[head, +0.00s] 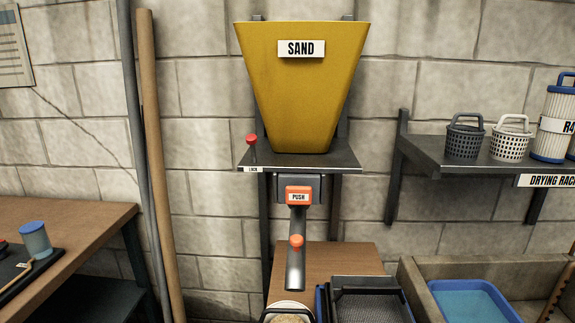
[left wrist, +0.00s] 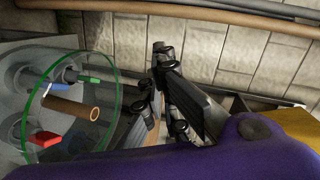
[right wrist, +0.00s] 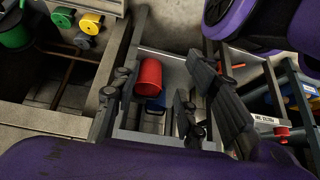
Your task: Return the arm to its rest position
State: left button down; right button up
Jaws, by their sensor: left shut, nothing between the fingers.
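Neither gripper shows in the head view. In the left wrist view my left gripper (left wrist: 160,95) has its dark fingers together, shut and empty, in front of a block wall. In the right wrist view my right gripper (right wrist: 150,108) has its dark fingers apart with a gap between them. Purple parts of my arms fill the lower edge of both wrist views.
A yellow SAND hopper (head: 303,95) with a PUSH spout (head: 298,230) hangs ahead on the wall. A drying rack (head: 480,170) with baskets is at right, a wooden table (head: 70,220) at left. A clear green-rimmed disc (left wrist: 75,110) is left of my left fingers.

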pick_arm(q)
jog(key=s+d+f+n+g+p, duration=0.35)
jog(key=s+f+n, duration=0.25)
jog(key=s+f, duration=0.3)
jog(key=s+d+n+g+p, duration=0.1)
jog(key=s+d+n+p, duration=0.2)
jog(key=s+d, duration=0.4)
jog(key=s+d+n+g+h+p, duration=0.1)
jog(key=s+d+n+p, duration=0.3)
jog(key=s, duration=0.9)
jog(key=d+g, duration=0.1)
jog(key=d, duration=0.2)
jog(key=shift+s+d+f+n, duration=0.2)
jog(key=shift+d+f+n, duration=0.1)
pick_arm(e)
jog(key=w+r+t, duration=0.1)
jog(key=w+r, duration=0.3)
jog(key=r, duration=0.3)
jog(key=w+r+t, duration=0.1)
jog(key=w+r, duration=0.3)
jog(key=r, duration=0.3)
jog(key=shift+d+r, duration=0.15)
jog(key=shift+r, duration=0.05)
